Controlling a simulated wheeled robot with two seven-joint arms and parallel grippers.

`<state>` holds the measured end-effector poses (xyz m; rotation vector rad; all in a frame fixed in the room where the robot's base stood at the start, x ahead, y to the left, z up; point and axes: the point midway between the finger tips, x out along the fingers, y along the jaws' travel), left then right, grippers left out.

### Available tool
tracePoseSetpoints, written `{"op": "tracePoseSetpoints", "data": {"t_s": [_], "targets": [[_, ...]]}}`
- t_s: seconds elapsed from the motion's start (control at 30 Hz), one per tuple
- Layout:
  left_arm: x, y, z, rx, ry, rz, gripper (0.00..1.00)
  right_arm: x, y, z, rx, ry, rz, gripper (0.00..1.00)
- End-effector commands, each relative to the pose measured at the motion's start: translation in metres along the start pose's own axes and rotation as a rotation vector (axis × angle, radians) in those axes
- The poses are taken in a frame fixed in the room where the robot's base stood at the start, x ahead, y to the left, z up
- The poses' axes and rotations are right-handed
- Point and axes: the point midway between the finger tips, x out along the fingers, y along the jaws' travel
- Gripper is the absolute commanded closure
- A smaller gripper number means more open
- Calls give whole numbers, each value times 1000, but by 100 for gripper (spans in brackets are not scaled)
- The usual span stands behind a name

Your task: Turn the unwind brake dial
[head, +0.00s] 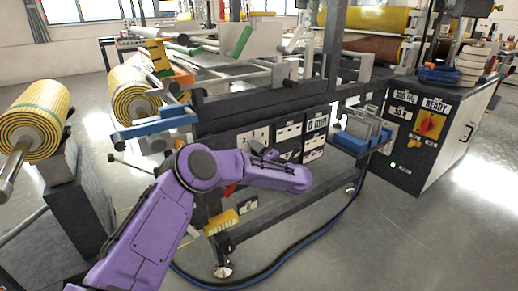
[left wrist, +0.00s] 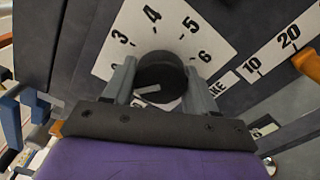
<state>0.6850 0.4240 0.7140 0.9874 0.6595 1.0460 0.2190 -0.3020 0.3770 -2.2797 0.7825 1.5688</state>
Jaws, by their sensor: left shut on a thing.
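The brake dial (left wrist: 162,72) is a round black knob with a pale pointer line, on a white scale plate (left wrist: 133,28) marked with numbers from 2 to 6. My left gripper (left wrist: 160,80) is shut on the dial, with one grey finger on each side of it. The pointer line slants toward the lower left of the wrist picture. In the head view my purple left arm reaches to the front panel of the machine, and I cannot make out the dial or the fingertips there. My right gripper is not in view.
Beside the dial is another white scale (left wrist: 272,55) with 10 and 20, near an orange part (left wrist: 308,63). Yellow striped rolls (head: 38,115) stand at the left. A cabinet with a READY sign (head: 434,105) stands at the right. Dark cables (head: 300,240) lie on the floor.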

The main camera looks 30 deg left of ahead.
Motion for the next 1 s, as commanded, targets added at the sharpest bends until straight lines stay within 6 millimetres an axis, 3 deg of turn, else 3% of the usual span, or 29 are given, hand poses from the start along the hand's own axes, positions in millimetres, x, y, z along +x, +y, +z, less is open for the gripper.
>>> {"op": "tracePoseSetpoints", "data": {"t_s": [0.4, 1.0], "targets": [[-1, 4, 2, 396, -1, 0, 74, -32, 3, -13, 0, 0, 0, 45], [0, 2, 0, 823, 1, -2, 74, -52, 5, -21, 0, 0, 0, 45]]}}
